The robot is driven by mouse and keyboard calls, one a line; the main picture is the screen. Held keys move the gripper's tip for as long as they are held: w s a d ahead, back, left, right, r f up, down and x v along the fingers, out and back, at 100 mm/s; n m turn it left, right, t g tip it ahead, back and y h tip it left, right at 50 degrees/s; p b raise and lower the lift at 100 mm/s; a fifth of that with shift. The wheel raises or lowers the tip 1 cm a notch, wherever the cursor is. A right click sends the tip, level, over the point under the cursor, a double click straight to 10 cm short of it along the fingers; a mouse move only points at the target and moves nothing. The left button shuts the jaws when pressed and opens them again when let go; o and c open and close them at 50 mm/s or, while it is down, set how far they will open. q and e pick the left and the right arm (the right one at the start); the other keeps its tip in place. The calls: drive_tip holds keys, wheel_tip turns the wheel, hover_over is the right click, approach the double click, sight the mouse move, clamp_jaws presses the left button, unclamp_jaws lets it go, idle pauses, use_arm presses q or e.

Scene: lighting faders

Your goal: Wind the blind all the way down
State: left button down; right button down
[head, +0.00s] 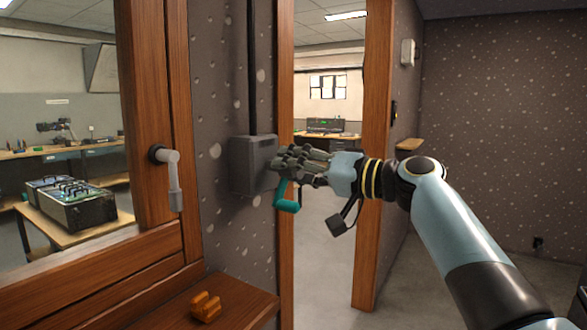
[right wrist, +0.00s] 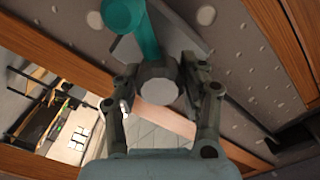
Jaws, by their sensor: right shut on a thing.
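The winder is a grey box (head: 252,165) on the dark speckled wall, with a dark vertical strip (head: 252,70) running up from it. Its teal crank (head: 287,197) hangs downward from the box's front. My right gripper (head: 292,160) reaches in from the right at the box. In the right wrist view its fingers (right wrist: 160,88) are closed around the crank's round grey hub (right wrist: 160,80); the teal arm and knob (right wrist: 124,14) stick out beyond, towards the top. The window (head: 65,130) is at the left; I see no blind across its visible part. My left gripper is not in view.
A pale window handle (head: 172,178) sits on the wooden frame left of the winder. An orange-brown object (head: 206,305) lies on the wooden ledge (head: 235,302) below. A wooden-framed opening (head: 375,150) is behind my right arm, with open floor beyond.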

drive_tip(key=shift+m, duration=0.3)
drive_tip(key=c, duration=0.7)
unclamp_jaws()
drive_tip(key=v, duration=1.2)
drive_tip(key=shift+c, duration=0.2)
